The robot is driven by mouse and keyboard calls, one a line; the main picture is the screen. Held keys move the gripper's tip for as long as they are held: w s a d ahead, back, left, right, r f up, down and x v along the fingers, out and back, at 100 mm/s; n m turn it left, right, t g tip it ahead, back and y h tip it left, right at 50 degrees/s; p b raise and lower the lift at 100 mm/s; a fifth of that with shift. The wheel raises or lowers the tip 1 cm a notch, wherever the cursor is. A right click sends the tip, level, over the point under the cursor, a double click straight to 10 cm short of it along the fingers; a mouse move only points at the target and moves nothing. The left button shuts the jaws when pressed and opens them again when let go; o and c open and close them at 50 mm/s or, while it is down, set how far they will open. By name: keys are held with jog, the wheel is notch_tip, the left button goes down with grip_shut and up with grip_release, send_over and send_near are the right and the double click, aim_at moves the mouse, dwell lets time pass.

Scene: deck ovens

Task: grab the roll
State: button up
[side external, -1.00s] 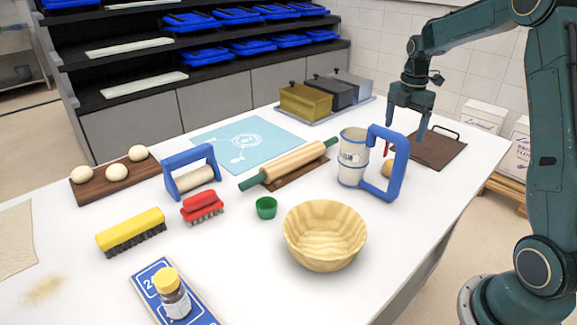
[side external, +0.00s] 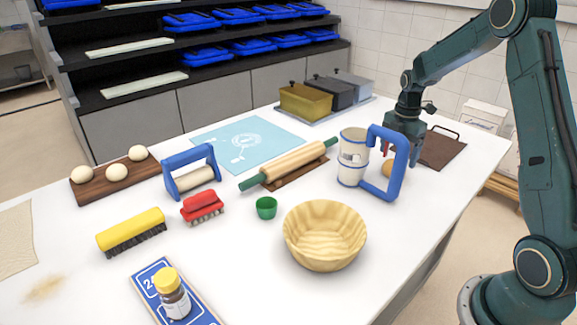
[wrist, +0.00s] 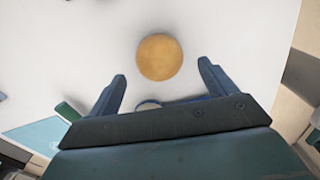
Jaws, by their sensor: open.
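The roll (wrist: 159,57) is round and golden brown. In the wrist view it lies on the white table just beyond my fingertips, roughly centred between them. In the side view the roll (side external: 388,168) shows only in part, behind the blue handle of a flour sifter. My gripper (wrist: 162,73) is open and empty, with one finger on each side in the wrist view. In the side view my gripper (side external: 401,155) is low over the table by the roll, its fingers partly hidden by the handle. I cannot tell whether a finger touches the roll.
The white and blue sifter (side external: 352,160) stands close in front of the roll. A brown board (side external: 442,149) lies behind to the right. A rolling pin (side external: 290,163) and a wooden bowl (side external: 325,236) are to the left and front. The table's right edge is near.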

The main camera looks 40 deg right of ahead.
jog(key=shift+f, duration=2)
jog(key=shift+c, duration=0.2)
jog(key=c, duration=1)
